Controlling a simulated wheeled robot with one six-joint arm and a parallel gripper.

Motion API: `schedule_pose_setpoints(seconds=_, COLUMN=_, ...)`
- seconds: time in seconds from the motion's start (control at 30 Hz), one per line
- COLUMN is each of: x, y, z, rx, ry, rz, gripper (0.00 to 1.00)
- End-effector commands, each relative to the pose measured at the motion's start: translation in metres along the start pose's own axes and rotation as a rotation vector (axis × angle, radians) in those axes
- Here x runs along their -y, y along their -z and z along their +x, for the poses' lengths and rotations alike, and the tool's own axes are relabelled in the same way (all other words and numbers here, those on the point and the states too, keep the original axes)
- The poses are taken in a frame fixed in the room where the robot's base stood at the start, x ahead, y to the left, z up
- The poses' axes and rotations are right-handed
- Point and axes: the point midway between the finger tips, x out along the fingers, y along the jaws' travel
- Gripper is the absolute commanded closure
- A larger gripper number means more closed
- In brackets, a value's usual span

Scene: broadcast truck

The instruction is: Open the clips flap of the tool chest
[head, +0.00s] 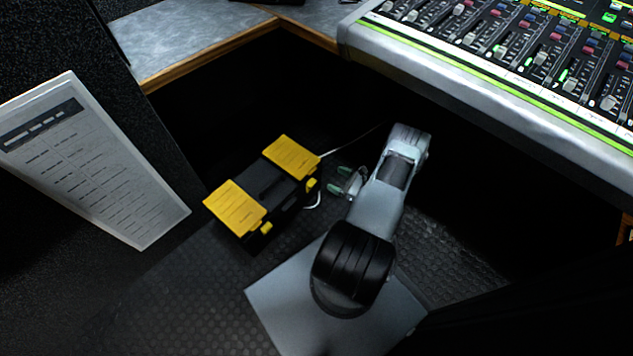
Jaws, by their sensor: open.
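The tool chest (262,182) is a black box on the dark floor, left of my arm in the head view. It has two yellow flaps on top, a far one (292,157) and a near one (236,207), with a black middle strip between them. Both flaps look shut and lie flat. Small print on them is too small to read, so I cannot tell which is the clips flap. Yellow latches show on the side facing me. My gripper (340,179), with green-tipped fingers, is open and empty, just right of the chest's far end and apparently apart from it.
A mixing console (480,85) overhangs at the upper right. A grey worktop with a wooden edge (210,62) is at the upper left. A printed sheet (90,160) hangs on a dark panel at left. A white cable runs beside the chest. Floor in front of the chest is clear.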

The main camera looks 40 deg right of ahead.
Motion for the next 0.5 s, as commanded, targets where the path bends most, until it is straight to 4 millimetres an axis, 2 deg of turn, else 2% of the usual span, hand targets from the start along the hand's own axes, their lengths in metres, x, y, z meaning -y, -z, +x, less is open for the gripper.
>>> schedule_pose_setpoints(seconds=0.03, x=-0.003, y=0.025, z=-0.008, rx=0.008, ry=0.052, rz=0.026, gripper=0.21)
schedule_pose_setpoints(seconds=0.1, x=-0.004, y=0.043, z=-0.016, rx=0.018, ry=0.107, rz=0.050, gripper=0.21)
schedule_pose_setpoints(seconds=0.2, x=-0.006, y=0.057, z=-0.022, rx=0.026, ry=0.158, rz=0.071, gripper=0.21)
schedule_pose_setpoints(seconds=0.37, x=-0.005, y=0.065, z=-0.013, rx=0.031, ry=0.184, rz=0.081, gripper=0.21)
schedule_pose_setpoints(seconds=0.5, x=-0.001, y=0.065, z=0.011, rx=0.031, ry=0.181, rz=0.081, gripper=0.21)
